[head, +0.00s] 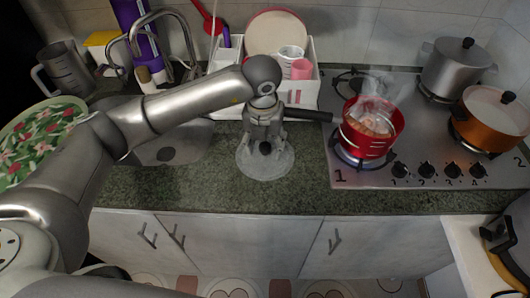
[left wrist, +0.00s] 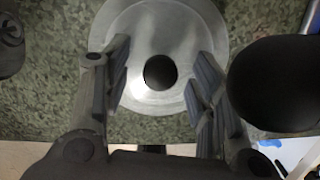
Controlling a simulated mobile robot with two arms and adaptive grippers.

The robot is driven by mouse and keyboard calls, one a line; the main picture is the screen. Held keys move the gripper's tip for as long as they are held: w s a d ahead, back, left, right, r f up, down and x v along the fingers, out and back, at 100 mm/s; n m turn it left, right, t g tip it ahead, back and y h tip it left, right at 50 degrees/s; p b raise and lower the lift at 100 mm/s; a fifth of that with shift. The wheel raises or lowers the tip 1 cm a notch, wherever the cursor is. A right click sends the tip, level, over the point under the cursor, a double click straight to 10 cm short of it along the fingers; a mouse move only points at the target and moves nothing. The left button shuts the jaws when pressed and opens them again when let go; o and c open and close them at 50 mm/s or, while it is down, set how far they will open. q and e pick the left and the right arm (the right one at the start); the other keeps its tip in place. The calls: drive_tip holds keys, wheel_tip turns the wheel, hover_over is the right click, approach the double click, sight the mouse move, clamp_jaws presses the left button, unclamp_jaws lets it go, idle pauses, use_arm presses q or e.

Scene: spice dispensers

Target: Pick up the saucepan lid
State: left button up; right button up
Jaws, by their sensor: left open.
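The saucepan lid (head: 270,164) is a round grey metal disc with a black knob, lying flat on the green stone counter left of the stove. It also shows in the left wrist view (left wrist: 160,100), with its black knob (left wrist: 160,72) near the middle. My left gripper (head: 265,147) points down over the lid. Its fingers (left wrist: 160,88) are open on both sides of the knob and apart from it. The red saucepan (head: 370,130) stands steaming on the front left burner, with food inside and its dark handle pointing left. My right gripper is not seen.
A white dish rack (head: 309,95) with plates and cups stands behind the lid. The saucepan's handle (head: 308,115) reaches over the counter close to my left gripper. A grey pot (head: 450,70) and an orange pot (head: 490,118) stand on the right burners.

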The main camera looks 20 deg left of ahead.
use_arm(q)
drive_tip(key=shift+c, duration=0.4)
clamp_jaws()
drive_tip(key=shift+r, duration=0.1)
